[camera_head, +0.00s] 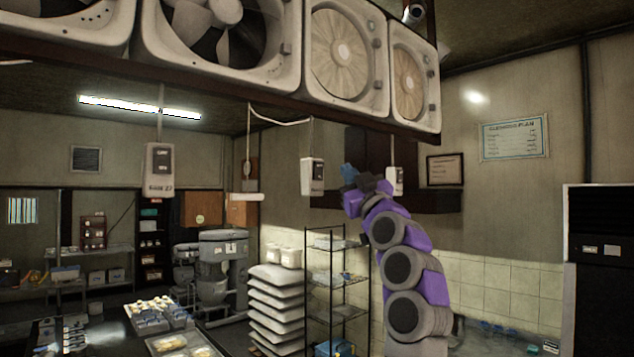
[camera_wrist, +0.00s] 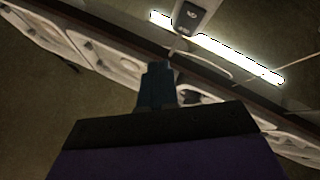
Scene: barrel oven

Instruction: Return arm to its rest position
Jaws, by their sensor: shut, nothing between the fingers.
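My purple and grey arm rises from the lower right in the head view. My gripper (camera_head: 349,173) is at its upper end, raised high and small in the picture, beside the hanging switch boxes. It holds nothing. In the wrist view my gripper (camera_wrist: 157,85) shows as a dark blue narrow shape with its fingers together, pointing up toward the ceiling area. No object touches the fingers that I can see.
A row of fans (camera_head: 345,50) hangs overhead on a beam. Switch boxes (camera_head: 312,177) hang from it near my gripper. A wire rack (camera_head: 337,282), stacked sacks (camera_head: 276,305) and a mixer (camera_head: 222,262) stand below. A dark cabinet (camera_head: 597,290) stands at right.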

